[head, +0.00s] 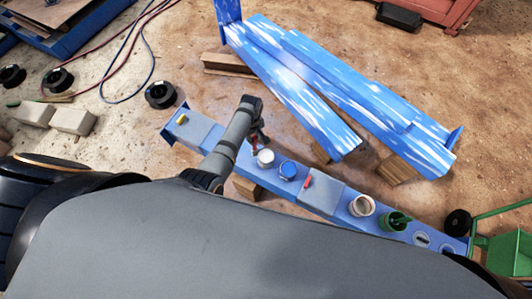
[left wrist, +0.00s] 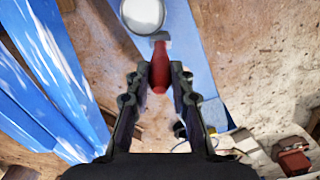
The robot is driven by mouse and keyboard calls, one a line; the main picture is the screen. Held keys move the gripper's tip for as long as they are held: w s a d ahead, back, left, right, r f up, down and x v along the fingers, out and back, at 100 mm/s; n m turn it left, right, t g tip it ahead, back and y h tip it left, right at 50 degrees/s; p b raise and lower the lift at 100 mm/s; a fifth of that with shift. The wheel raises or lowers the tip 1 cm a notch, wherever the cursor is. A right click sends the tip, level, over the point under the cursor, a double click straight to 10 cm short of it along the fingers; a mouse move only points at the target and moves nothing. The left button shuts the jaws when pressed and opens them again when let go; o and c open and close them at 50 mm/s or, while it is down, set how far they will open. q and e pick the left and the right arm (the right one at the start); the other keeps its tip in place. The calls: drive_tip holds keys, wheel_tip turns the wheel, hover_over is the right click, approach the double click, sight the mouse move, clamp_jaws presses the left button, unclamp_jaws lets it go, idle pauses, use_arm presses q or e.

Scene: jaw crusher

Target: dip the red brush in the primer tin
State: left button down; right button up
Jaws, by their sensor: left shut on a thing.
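My left gripper (head: 258,139) is shut on the red brush, just beyond a white-topped tin (head: 265,157) on the blue beam. In the left wrist view the brush's red handle (left wrist: 160,75) lies between the fingers, with its grey end (left wrist: 160,37) pointing away from the gripper. The white round top of a tin (left wrist: 142,13) shows just past that end. I cannot tell whether the brush touches the tin. No label is readable, so I cannot tell for certain which tin holds primer. My right gripper is not in view.
On the same beam (head: 203,133) stand a blue-topped tin (head: 288,170), a cream-coloured tin (head: 361,205) and a green pot (head: 397,221). A small red item (head: 308,182) lies on a grey plate. Blue-and-white painted beams (head: 330,85) rest on wooden blocks behind.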

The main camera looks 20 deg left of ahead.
use_arm(q)
drive_tip(key=shift+s, duration=0.15)
drive_tip(key=shift+r, duration=0.1)
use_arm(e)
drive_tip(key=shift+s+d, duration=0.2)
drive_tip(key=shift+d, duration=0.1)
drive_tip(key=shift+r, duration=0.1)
